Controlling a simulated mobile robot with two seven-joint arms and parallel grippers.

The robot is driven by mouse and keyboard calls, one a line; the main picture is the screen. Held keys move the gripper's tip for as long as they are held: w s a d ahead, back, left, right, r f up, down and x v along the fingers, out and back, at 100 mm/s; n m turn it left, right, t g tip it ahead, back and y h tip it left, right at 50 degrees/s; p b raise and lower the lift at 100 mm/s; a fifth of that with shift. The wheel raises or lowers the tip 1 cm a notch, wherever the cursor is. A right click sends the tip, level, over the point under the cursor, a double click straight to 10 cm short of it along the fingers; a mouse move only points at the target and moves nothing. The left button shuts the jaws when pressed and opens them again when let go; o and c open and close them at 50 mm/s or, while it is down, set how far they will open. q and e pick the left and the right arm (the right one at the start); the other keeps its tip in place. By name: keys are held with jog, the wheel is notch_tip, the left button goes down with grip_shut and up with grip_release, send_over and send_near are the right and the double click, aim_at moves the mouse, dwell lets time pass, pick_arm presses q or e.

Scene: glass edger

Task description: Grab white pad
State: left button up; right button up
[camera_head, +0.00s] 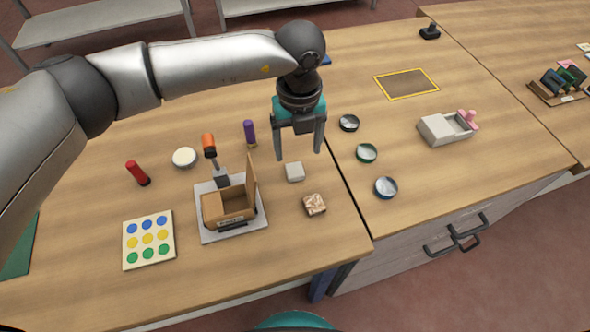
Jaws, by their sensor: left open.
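The white pad (294,172) is a small pale block lying on the wooden table, just right of the cardboard box. My left gripper (299,156) points down above and slightly behind the pad, with its two fingers spread apart and nothing between them. The fingers look apart from the pad, with one on each side of it in the picture. My right gripper is not in the picture.
An open cardboard box (212,207) on a grey plate stands left of the pad. A brown patterned block (314,204) lies in front of it. A purple cylinder (249,131) stands behind left. Round lidded dishes (367,153) lie right, across the table seam.

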aim_at(295, 167)
pick_arm(q)
jog(key=shift+a+f, duration=0.2)
jog(key=shift+f, duration=1.3)
jog(key=shift+a+f, duration=0.15)
jog(key=shift+f, duration=1.35)
jog(key=shift+c, duration=0.3)
grip_shut()
